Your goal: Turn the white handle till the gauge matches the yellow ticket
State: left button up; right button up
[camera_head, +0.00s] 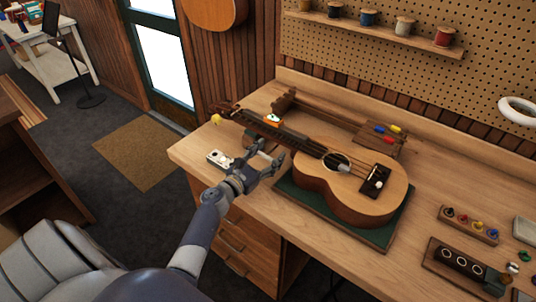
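A ukulele (335,192) lies on a dark green mat (372,235) on the bench, its neck pointing to the back left. A small orange and white piece (272,118) sits by the neck near the headstock; I cannot tell whether it is the gauge. A small yellow piece (216,119) shows at the headstock end; I cannot tell whether it is the ticket. No white handle is clear to me. My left gripper (272,157) is open, with nothing seen between its fingers, in front of the neck. My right gripper is not in view.
A small whitish block (220,159) lies at the bench's left end. A wooden rack with coloured handles (385,134) is behind the ukulele. Pegs in a wooden strip (468,224) and a dark holed block (462,263) are at the right. Drawers (240,240) are below the bench.

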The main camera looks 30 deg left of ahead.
pick_arm(q)
jog(key=shift+c, duration=0.7)
jog(key=shift+c, duration=0.6)
jog(key=shift+f+m+b, duration=0.2)
jog(key=shift+m+b, duration=0.1)
jog(key=shift+b, duration=0.15)
jog(key=shift+m+b, duration=0.95)
jog(key=shift+m, duration=0.05)
jog(key=shift+r+m+b, duration=0.1)
jog(key=shift+m+b, duration=0.25)
jog(key=shift+m, duration=0.35)
jog(key=shift+r, duration=0.1)
